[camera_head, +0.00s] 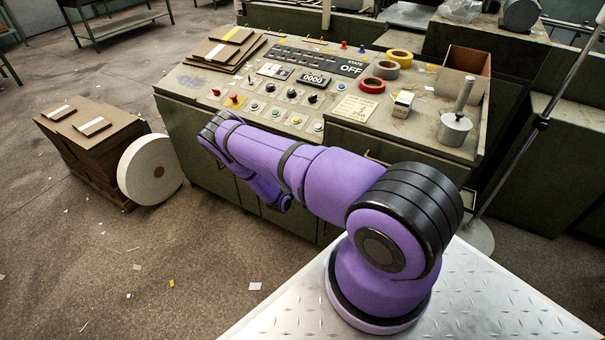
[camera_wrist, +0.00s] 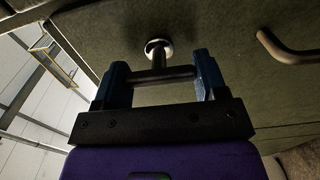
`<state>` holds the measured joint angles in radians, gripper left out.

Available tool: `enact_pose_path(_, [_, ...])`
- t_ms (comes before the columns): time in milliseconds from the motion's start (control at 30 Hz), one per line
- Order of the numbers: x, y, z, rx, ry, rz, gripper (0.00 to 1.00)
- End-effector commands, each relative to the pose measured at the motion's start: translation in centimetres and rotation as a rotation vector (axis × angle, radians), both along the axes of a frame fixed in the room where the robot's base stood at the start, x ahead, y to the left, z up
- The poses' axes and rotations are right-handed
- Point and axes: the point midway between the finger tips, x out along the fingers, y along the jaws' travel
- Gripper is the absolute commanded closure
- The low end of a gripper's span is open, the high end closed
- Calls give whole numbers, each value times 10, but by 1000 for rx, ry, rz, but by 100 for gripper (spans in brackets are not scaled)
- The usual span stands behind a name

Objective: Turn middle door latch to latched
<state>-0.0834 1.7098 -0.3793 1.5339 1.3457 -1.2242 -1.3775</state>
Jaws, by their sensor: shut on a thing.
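In the wrist view, the middle door latch (camera_wrist: 158,46) has a round, shiny metal base on a dark green door (camera_wrist: 225,45). Its dark bar (camera_wrist: 165,76) lies roughly crosswise between the two blue fingers of my gripper (camera_wrist: 161,72). My gripper is shut on this bar. I cannot tell from the picture whether the latch is latched. In the head view, my purple arm covers the front of the green cabinet (camera_head: 190,140), and the gripper and latch are hidden.
A curved door handle (camera_wrist: 285,48) sticks out near the gripper. The cabinet top holds a control panel (camera_head: 300,85), tape rolls (camera_head: 372,85) and a metal weight (camera_head: 455,130). A board stack (camera_head: 90,150) and a white roll (camera_head: 150,170) stand left. Floor in front is mostly clear.

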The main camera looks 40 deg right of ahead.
Motion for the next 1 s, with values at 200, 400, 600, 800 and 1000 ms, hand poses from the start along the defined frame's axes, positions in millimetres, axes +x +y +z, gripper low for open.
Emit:
enact_pose_path(200, [0,0,-1,-5,23,1,58])
enact_pose_path(400, [0,0,-1,-6,24,1,58])
enact_pose_path(600, [0,0,-1,-6,24,1,20])
enact_pose_path(800, [0,0,-1,-6,23,0,8])
enact_pose_path(1000, [-1,4,0,-6,23,1,8])
